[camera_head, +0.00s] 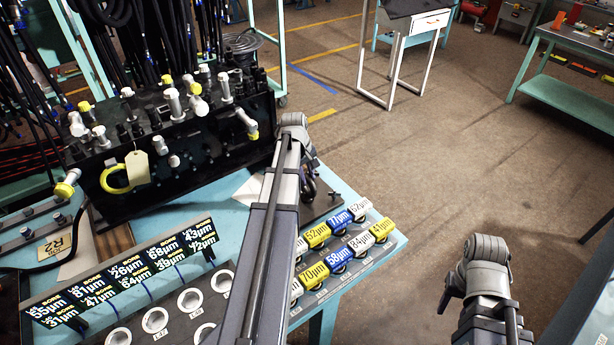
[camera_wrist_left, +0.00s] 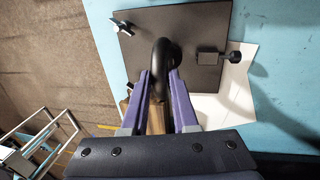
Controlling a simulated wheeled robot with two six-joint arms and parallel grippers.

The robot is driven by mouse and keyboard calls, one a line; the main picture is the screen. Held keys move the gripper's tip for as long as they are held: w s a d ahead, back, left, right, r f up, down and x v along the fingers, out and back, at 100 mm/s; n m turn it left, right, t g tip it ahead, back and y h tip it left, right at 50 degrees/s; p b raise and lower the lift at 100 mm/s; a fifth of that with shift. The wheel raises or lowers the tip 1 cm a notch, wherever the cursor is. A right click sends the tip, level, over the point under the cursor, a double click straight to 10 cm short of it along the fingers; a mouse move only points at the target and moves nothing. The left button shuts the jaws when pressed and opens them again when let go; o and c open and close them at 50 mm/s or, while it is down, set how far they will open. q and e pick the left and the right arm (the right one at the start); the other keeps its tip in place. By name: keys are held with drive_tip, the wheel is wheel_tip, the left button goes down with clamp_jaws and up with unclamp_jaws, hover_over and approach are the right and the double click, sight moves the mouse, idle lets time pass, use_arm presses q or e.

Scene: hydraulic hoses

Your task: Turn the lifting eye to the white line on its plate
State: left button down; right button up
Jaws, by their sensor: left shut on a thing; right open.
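The lifting eye (camera_wrist_left: 162,52) is a black ring standing on a dark square plate (camera_wrist_left: 185,20) in the left wrist view. In the head view the plate (camera_head: 326,207) lies at the table's far right corner, partly behind my left arm. My left gripper (camera_wrist_left: 160,86) has purple fingers, one on each side of the eye, and is shut on it. A small pale mark (camera_wrist_left: 121,27) shows near the plate's corner; I cannot tell if it is the white line. My right gripper (camera_head: 446,303) shows only as a small dark part below its wrist, empty over the floor.
A valve block (camera_head: 190,135) with several capped fittings stands behind to the left. Labelled blue, yellow and white parts (camera_head: 340,250) fill a rack right of my left arm. A small block with a knob (camera_wrist_left: 212,58) sits on the plate.

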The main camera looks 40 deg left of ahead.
use_arm(q)
drive_tip(key=c, duration=0.7)
unclamp_jaws()
drive_tip(key=shift+r, duration=0.15)
drive_tip(key=r+p, duration=0.2)
drive_tip(key=s+r+p, duration=0.1)
drive_tip(key=r+p, duration=0.4)
drive_tip(key=shift+s+a+r+p, duration=0.2)
drive_tip(key=shift+s+p, duration=0.05)
drive_tip(key=shift+p, duration=0.1)
